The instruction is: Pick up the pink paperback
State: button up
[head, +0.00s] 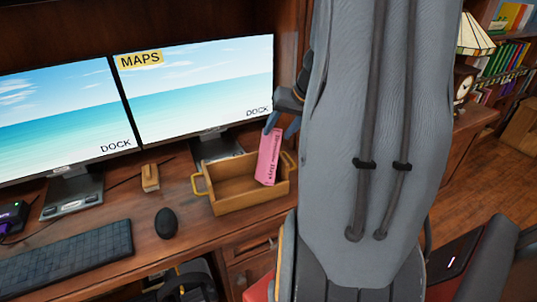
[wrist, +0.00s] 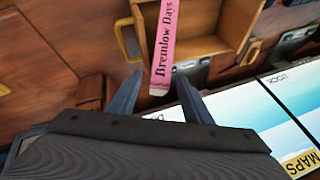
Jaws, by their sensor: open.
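The pink paperback (head: 268,158) stands tilted in a wooden box (head: 228,207) with yellow handles on the desk, its upper end above the rim. Its pink spine (wrist: 165,40) reads "Bremlow Days" in the wrist view. My gripper (head: 281,124) is at the book's upper end. In the wrist view, my gripper (wrist: 159,80) is open, with the near end of the book between its two blue fingers and a gap on each side. The book's lower end is hidden inside the box in the head view.
Two monitors (head: 195,90) stand behind the box, the right one close to it. A black mouse (head: 167,222), a keyboard (head: 70,260) and a small wooden block (head: 150,178) lie to its left. My arm hides the desk to the right.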

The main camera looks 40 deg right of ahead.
jog(key=shift+x, duration=1.2)
jog(key=shift+c, duration=0.4)
grip_shut()
